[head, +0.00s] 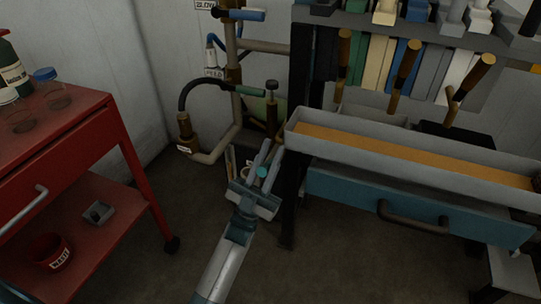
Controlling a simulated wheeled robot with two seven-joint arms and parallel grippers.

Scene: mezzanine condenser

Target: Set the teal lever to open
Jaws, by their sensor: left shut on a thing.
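My left gripper (257,168) reaches in from the bottom centre, beside the pipework near the bench's left leg. It is shut on a small teal piece, seen nearly end-on as a round tip (262,171) between its fingers. This looks like the grip of the teal lever; the rest of it is hidden by the gripper, so I cannot tell the lever's position. A dark green-handled lever (250,91) sits higher on the pipes, above the gripper and apart from it. My right gripper is not in view.
Blue levers (240,14) are on the upper pipes. A hose (191,85) and brass fitting (186,126) are left of the gripper. A bench with a blue drawer (350,194) and a long tray (420,161) is at right. A red cart (75,135) stands at left.

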